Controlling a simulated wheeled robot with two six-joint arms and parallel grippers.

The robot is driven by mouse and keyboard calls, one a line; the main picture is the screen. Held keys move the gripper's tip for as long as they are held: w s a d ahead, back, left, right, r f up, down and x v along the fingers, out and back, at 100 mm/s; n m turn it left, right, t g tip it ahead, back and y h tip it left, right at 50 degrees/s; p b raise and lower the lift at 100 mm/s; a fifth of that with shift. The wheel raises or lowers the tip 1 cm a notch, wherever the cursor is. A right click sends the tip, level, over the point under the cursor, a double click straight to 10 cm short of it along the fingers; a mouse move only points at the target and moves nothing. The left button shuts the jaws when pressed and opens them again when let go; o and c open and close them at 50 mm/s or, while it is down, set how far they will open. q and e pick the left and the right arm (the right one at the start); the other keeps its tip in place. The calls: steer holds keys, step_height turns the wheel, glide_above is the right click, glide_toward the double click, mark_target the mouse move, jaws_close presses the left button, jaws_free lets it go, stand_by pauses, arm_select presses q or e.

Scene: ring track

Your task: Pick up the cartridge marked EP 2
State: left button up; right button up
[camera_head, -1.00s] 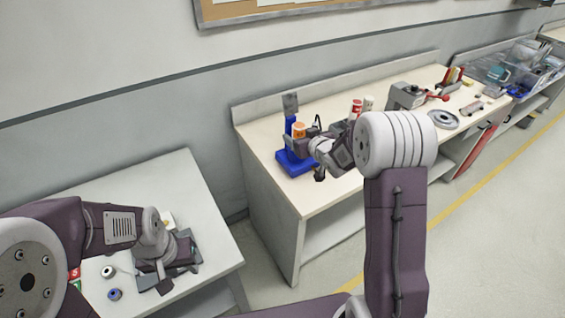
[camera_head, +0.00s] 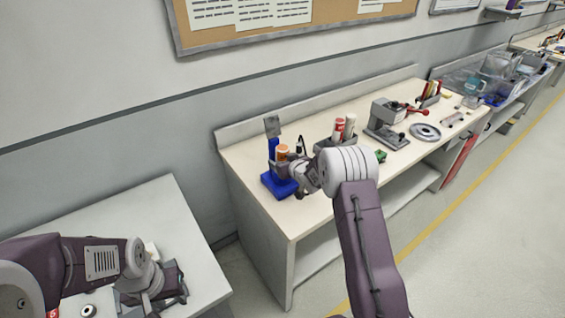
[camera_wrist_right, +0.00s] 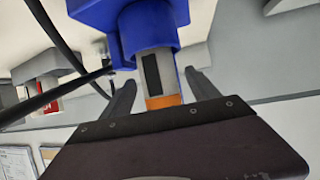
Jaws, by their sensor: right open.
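A blue stand (camera_head: 278,182) is on the far bench, with an orange-topped cartridge (camera_head: 282,153) in it. In the right wrist view the blue holder (camera_wrist_right: 158,22) surrounds a pale cartridge (camera_wrist_right: 168,73) with a dark strip and an orange end. No marking on it can be read. My right gripper (camera_head: 290,170) is at the stand; in the wrist view its open fingers (camera_wrist_right: 162,90) lie on either side of the cartridge's orange end, with gaps visible. My left gripper (camera_head: 178,288) is low over the near table, its jaws unclear.
A grey holder (camera_head: 336,142) with red and white cylinders stands behind my right arm. Right of it are a grey press (camera_head: 385,122) with a red handle, a round metal plate (camera_head: 425,132) and a green piece (camera_head: 380,155). Dark cables (camera_wrist_right: 55,92) cross the left of the wrist view.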

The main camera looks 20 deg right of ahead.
mark_target(282, 147)
steer(key=shift+w+a+f, duration=0.1)
steer(key=shift+w+f, duration=0.1)
steer(key=shift+w, duration=0.15)
steer(key=c, duration=0.8)
jaws_close()
step_height(282, 147, up, 10)
steer(key=shift+f+p, duration=0.1)
steer(key=shift+p, duration=0.6)
step_height(282, 147, up, 8)
steer(key=p, duration=0.4)
steer(key=shift+r, duration=0.2)
